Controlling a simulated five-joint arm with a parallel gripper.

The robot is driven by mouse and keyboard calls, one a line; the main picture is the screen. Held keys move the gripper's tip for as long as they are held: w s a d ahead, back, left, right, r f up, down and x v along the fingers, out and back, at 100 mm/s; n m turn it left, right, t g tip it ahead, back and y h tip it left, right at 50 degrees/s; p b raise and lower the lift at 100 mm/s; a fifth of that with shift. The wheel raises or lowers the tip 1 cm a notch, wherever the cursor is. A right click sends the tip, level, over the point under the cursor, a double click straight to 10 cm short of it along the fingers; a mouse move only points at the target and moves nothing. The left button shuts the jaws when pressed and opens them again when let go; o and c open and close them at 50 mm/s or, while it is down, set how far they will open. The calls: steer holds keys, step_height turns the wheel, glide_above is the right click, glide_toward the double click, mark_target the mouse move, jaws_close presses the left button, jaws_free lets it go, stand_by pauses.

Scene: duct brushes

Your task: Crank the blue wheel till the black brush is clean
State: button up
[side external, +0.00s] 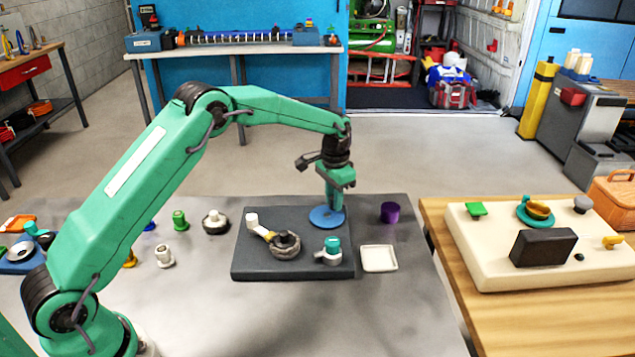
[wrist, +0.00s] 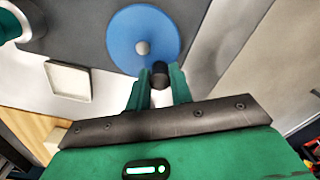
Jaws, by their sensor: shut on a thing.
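The blue wheel (side external: 319,219) lies flat at the right back corner of a dark grey board (side external: 247,262). In the wrist view the wheel (wrist: 122,38) shows a grey hub in its middle. My gripper (side external: 334,202) points down over the wheel. In the wrist view my gripper (wrist: 158,86) is shut on a short black handle (wrist: 160,70) at the wheel's rim. A round dark bristly ring (side external: 286,250) sits on the board, beside a yellow arm with a white knob (side external: 252,219). I cannot tell if this ring is the black brush, or how clean it is.
A teal-capped fitting (side external: 331,247) stands on the board's front right. A white tray (side external: 379,258) and a purple cup (side external: 390,212) lie to its right. Several small knobs stand left of the board. A cream panel (side external: 480,270) with a black block (side external: 543,248) is farther right.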

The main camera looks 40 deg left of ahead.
mark_target(320, 210)
steer(key=shift+s+a+f, duration=0.2)
steer(key=shift+s+a, duration=0.2)
steer(key=shift+a, duration=0.1)
steer(key=shift+s+f, duration=0.1)
steer(key=shift+s+a+f, duration=0.15)
steer(key=shift+s+a, duration=0.3)
steer(key=shift+a, duration=0.05)
steer(key=shift+s+a+r, duration=0.2)
steer(key=shift+s, duration=0.15)
steer(key=shift+r, duration=0.15)
stand_by(0.3)
